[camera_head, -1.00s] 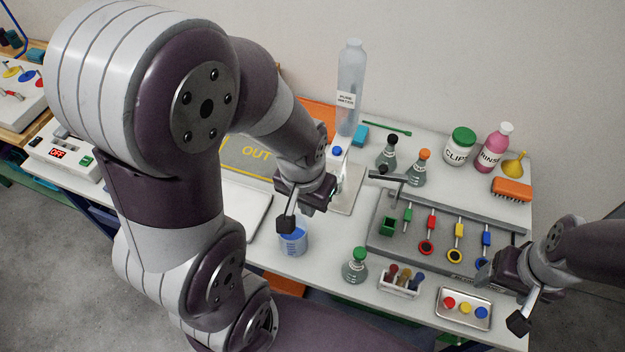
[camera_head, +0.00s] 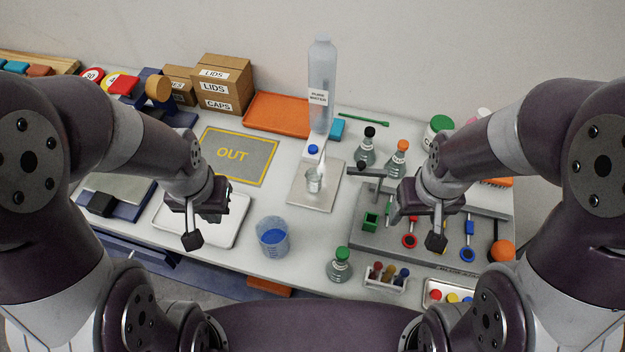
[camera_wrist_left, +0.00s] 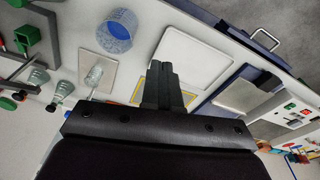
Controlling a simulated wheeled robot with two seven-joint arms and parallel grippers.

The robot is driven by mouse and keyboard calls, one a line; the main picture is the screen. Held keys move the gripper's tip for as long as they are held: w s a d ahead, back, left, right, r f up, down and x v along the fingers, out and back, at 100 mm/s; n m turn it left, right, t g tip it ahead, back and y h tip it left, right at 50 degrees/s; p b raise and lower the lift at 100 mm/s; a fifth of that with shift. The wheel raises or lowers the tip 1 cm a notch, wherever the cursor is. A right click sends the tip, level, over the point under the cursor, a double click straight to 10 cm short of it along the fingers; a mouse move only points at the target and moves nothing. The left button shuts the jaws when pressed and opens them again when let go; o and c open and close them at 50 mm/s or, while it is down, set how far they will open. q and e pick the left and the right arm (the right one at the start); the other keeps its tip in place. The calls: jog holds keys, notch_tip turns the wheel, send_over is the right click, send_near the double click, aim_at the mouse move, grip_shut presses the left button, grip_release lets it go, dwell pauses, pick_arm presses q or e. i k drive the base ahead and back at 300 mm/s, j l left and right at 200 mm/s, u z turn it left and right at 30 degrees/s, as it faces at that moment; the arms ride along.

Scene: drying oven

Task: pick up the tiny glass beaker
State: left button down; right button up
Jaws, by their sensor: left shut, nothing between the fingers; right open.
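The tiny glass beaker (camera_head: 314,182) is small and clear. In the left wrist view the beaker (camera_wrist_left: 93,76) is left of the fingers. My left gripper (camera_head: 192,239) is shut and empty, above the white tray and well left of the beaker. Its closed fingers show in the left wrist view (camera_wrist_left: 162,82). My right gripper (camera_head: 437,241) is open and empty, over the grey tool board, right of the beaker.
A larger beaker of blue liquid (camera_head: 272,238) stands between my left gripper and the plate. A tall water bottle (camera_head: 321,85) stands behind. Flasks (camera_head: 398,158) and a green-capped flask (camera_head: 340,265) are nearby. A white tray (camera_head: 235,232) lies at left.

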aim_at(314, 174)
jog(key=i+j+z, duration=0.15)
jog(key=z, duration=0.2)
jog(key=i+j+z, duration=0.2)
jog(key=z, duration=0.15)
jog(key=i+j+z, duration=0.1)
jog(key=j+z, duration=0.25)
jog(key=l, duration=0.1)
